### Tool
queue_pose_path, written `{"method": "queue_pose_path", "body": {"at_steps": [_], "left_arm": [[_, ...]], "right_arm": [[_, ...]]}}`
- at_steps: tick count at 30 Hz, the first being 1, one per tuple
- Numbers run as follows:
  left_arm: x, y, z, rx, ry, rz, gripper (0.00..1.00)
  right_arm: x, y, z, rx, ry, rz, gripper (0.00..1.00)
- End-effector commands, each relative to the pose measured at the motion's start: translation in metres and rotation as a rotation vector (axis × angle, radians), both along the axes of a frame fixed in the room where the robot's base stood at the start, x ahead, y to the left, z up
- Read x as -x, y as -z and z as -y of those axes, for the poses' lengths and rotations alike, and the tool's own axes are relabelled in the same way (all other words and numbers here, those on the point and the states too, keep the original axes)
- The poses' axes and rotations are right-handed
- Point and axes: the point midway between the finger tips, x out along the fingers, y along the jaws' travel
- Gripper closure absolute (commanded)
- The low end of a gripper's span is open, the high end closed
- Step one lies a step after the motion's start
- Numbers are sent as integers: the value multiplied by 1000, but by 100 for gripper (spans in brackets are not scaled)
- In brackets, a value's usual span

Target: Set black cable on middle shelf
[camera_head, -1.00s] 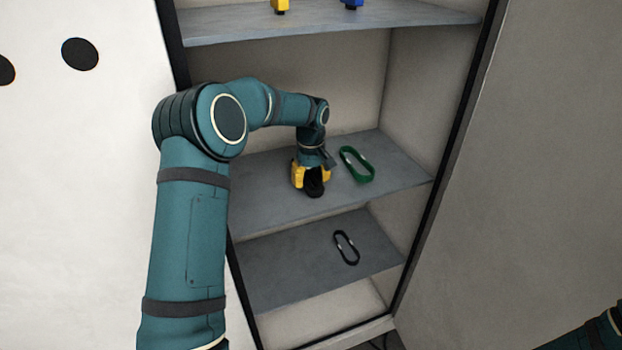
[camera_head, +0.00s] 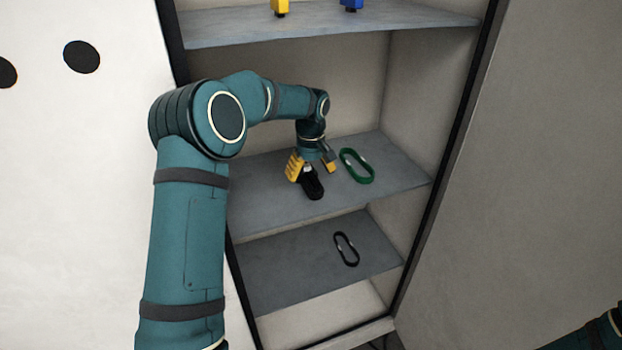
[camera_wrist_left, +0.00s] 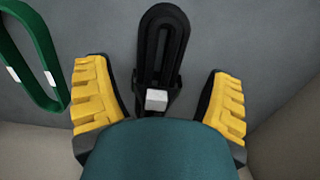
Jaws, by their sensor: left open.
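The black cable (camera_head: 313,186), a folded loop with a pale block on it, lies on the grey middle shelf (camera_head: 258,200). My left gripper (camera_head: 311,167) is over it, with its yellow fingers spread open. In the left wrist view the black cable (camera_wrist_left: 162,50) lies between the two open fingers (camera_wrist_left: 158,105), with a gap on both sides. Its near end is hidden behind the gripper body. My right gripper is out of view; only a bit of that arm shows at the lower right.
A green loop (camera_head: 357,166) lies on the middle shelf just right of my left gripper. A black loop (camera_head: 346,249) lies on the lower shelf (camera_head: 290,270). Yellow (camera_head: 280,7) and blue (camera_head: 352,4) items stand on the upper shelf. Cabinet side walls flank the shelves.

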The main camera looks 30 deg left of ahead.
Motion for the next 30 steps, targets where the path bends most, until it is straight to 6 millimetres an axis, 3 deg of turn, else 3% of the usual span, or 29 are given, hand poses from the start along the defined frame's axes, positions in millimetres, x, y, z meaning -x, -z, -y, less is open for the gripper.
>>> {"method": "queue_pose_path", "body": {"at_steps": [3,10,30], "left_arm": [[-1,-22,1,0,1,3,19],[0,-47,0,-1,1,1,19],[0,-51,0,1,1,-1,19]], "right_arm": [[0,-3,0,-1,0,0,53],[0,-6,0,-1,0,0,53],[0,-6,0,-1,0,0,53]]}}
